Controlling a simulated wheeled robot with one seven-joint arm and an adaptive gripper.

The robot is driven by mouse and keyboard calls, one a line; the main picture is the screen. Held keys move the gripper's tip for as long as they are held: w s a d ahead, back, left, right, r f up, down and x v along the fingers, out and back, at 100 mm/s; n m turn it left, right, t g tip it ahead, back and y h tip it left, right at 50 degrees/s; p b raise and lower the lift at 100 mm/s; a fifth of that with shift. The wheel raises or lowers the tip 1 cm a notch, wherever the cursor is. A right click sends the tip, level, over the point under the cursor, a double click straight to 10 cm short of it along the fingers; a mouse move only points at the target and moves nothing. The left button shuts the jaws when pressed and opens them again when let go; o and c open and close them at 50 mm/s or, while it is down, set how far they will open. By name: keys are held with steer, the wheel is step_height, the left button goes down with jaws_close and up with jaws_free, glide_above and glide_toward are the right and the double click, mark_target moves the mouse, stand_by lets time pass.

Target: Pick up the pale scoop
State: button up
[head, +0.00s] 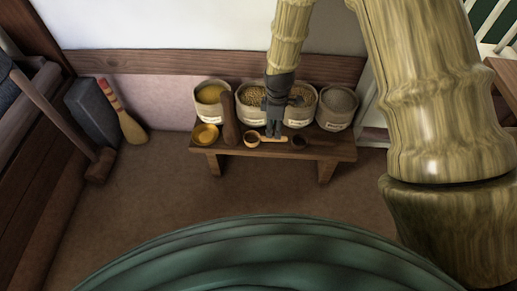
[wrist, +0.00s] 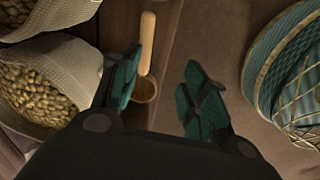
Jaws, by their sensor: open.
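The pale scoop (head: 253,140) lies on the low wooden bench, its round bowl to the left and its light handle pointing right. In the wrist view the scoop (wrist: 147,50) shows between the fingers, close beside the left one, which partly hides the bowl's edge. My gripper (head: 273,132) points down over the front part of the bench, at the scoop's handle. In the wrist view my gripper (wrist: 163,62) is open, with nothing held. I cannot tell how high the fingertips are above the handle.
Several sacks of grain (head: 212,98) stand along the back of the bench (head: 330,150), close behind my gripper. A yellow dish (head: 205,134), an upright brown post-like object (head: 230,120) and a small dark bowl-like object (head: 298,142) share the bench. The floor in front is clear.

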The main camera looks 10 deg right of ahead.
mark_target(266, 140)
steer(key=shift+n, duration=0.7)
steer(key=w+f+b, duration=0.1)
steer(key=f+b, duration=0.1)
steer(key=f, duration=0.1)
steer(key=f+b, duration=0.2)
steer(key=f, duration=0.2)
steer(key=w+f+b, duration=0.1)
steer(key=f+b, duration=0.1)
steer(key=f, duration=0.1)
steer(key=shift+w+a+f+b, duration=0.2)
steer(key=shift+w+f+b, duration=0.05)
steer(key=shift+w+b, duration=0.1)
steer(key=shift+c, duration=0.4)
jaws_close()
